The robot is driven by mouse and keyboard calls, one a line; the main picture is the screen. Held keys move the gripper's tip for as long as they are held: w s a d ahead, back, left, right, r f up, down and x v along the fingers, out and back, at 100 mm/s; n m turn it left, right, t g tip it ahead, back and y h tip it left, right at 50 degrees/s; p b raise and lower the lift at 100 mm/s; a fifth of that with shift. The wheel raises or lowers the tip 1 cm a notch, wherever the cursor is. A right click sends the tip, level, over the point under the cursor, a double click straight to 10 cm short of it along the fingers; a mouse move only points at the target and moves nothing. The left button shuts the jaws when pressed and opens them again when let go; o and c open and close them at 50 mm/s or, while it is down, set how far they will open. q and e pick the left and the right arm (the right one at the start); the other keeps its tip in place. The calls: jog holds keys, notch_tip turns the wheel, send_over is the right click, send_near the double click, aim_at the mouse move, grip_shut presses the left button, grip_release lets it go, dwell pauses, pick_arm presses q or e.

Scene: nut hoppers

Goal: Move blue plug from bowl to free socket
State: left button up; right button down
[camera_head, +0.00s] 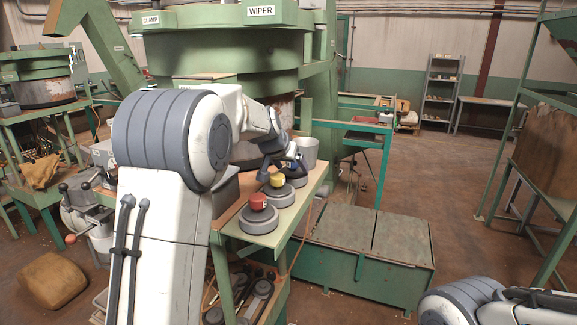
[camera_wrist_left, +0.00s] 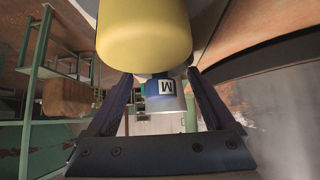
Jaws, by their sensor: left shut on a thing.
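My left gripper (camera_head: 282,164) is over the far end of the narrow green bench. In the left wrist view its fingers (camera_wrist_left: 163,82) are shut on the blue plug (camera_wrist_left: 158,87), which has a white label with an M. A red plug (camera_head: 258,201) stands in the nearest round grey socket (camera_head: 257,219). A yellow plug (camera_head: 277,180) stands in the middle socket (camera_head: 278,196); it also looms close in the wrist view (camera_wrist_left: 145,35). A third grey socket (camera_head: 297,179) lies behind, partly hidden by my gripper. A grey bowl (camera_head: 307,150) stands at the far end. My right gripper is out of view.
A large green hopper machine (camera_head: 220,50) rises behind the bench (camera_head: 285,230). A low green box (camera_head: 370,250) stands on the floor to the right. Tools lie on a shelf under the bench.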

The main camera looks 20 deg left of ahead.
aim_at(290, 165)
pick_arm(q)
jog(key=shift+f, duration=0.1)
jog(key=o, duration=1.3)
jog(key=shift+v, duration=2.3)
jog(key=shift+p+v, duration=0.4)
jog(key=shift+v, duration=2.8)
